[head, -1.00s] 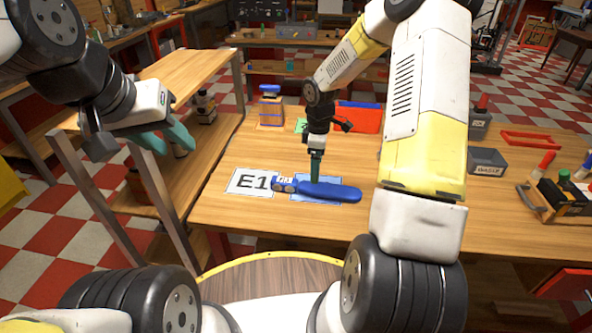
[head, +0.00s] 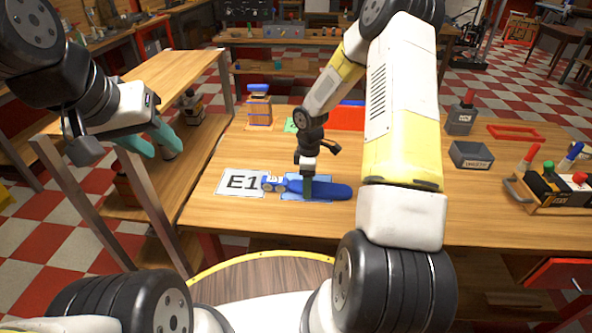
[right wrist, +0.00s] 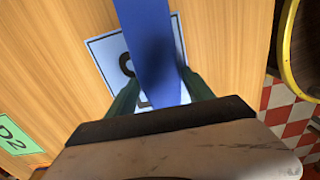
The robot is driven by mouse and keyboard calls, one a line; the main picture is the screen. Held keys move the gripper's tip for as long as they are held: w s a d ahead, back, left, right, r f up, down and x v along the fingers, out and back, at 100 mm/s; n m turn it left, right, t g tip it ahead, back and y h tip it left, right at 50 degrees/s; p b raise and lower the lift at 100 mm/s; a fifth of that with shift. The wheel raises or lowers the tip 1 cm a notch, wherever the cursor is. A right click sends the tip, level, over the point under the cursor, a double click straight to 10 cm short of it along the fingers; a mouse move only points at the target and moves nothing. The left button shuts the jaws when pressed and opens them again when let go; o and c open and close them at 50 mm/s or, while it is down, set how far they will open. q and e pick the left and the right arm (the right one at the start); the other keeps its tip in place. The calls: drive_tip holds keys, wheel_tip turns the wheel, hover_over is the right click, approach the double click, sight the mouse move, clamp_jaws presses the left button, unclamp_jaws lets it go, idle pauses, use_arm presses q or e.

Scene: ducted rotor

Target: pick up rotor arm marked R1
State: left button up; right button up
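The blue rotor arm (head: 332,191) lies over a pale blue card (head: 296,199) on the wooden table, with a small white label at its left end that I cannot read clearly. My right gripper (head: 307,193) is down at the middle of the rotor arm. In the right wrist view the rotor arm (right wrist: 152,50) runs between the two green fingers of my right gripper (right wrist: 160,92), which stand apart, one on each side; narrow gaps seem to show. My left gripper (head: 150,143) is open and empty, left of the table.
A white card marked E1 (head: 240,183) lies left of the rotor arm. A green D2 card (right wrist: 15,135) is nearby.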

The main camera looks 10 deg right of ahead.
drive_tip(key=c, duration=1.1)
clamp_jaws()
drive_tip(key=shift+r, duration=0.15)
